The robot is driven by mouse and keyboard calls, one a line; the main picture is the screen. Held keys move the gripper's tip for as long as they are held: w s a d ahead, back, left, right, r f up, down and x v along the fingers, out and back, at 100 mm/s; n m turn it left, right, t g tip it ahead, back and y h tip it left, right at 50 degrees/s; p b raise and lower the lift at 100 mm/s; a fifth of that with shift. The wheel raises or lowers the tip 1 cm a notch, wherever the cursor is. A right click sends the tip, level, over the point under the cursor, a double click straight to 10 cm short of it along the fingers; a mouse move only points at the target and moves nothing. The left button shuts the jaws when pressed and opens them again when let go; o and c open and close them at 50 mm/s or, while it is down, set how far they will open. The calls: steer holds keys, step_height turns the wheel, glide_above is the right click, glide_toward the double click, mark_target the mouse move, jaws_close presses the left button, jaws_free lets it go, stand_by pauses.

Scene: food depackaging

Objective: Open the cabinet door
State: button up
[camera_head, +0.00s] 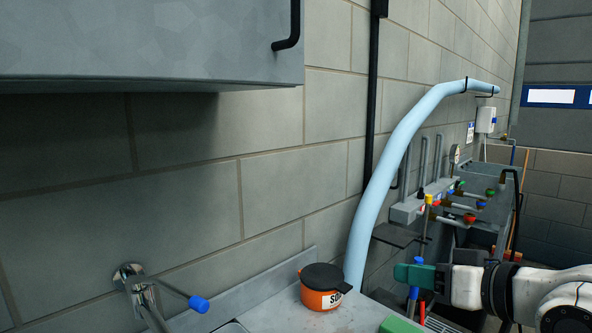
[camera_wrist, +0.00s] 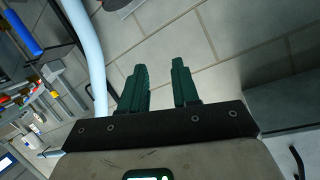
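The grey metal cabinet (camera_head: 150,40) hangs on the block wall at the upper left of the head view, with only its lower part in frame. Its black bar handle (camera_head: 291,28) is near the right end of the front. The door looks shut, though its edges are out of frame. In the wrist view the cabinet (camera_wrist: 290,105) is at the right edge, with the handle (camera_wrist: 297,162) at the lower right corner. My gripper (camera_head: 403,272) is at the lower right, well below and right of the handle. Its green fingers (camera_wrist: 159,66) are apart, with nothing between them.
A light blue pipe (camera_head: 390,165) rises along the wall between my gripper and the cabinet. An orange pot with a black lid (camera_head: 323,296) stands on the counter below. A blue-tipped tap (camera_head: 198,304) is at lower left. The wall under the cabinet is clear.

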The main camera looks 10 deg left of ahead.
steer(key=s+a+r+n+y+p, duration=0.1)
steer(key=a+r+n+y, duration=0.1)
steer(key=r, duration=0.9)
steer(key=a+r+n+y+p, duration=0.1)
steer(key=a+r+n+y, duration=0.15)
steer(key=r, duration=0.85)
steer(key=n+g+y+p, duration=0.2)
steer(key=n, duration=0.2)
glide_toward(296, 29)
step_height(296, 29, up, 5)
steer(key=p+x, duration=0.1)
steer(key=x, duration=0.2)
steer(key=p+x, duration=0.1)
steer(key=x, duration=0.3)
steer(key=p+x, duration=0.1)
steer(key=x, duration=0.2)
steer(key=shift+w+a+f, duration=0.1)
steer(key=shift+w+f, duration=0.2)
steer(key=shift+f, duration=0.05)
jaws_close()
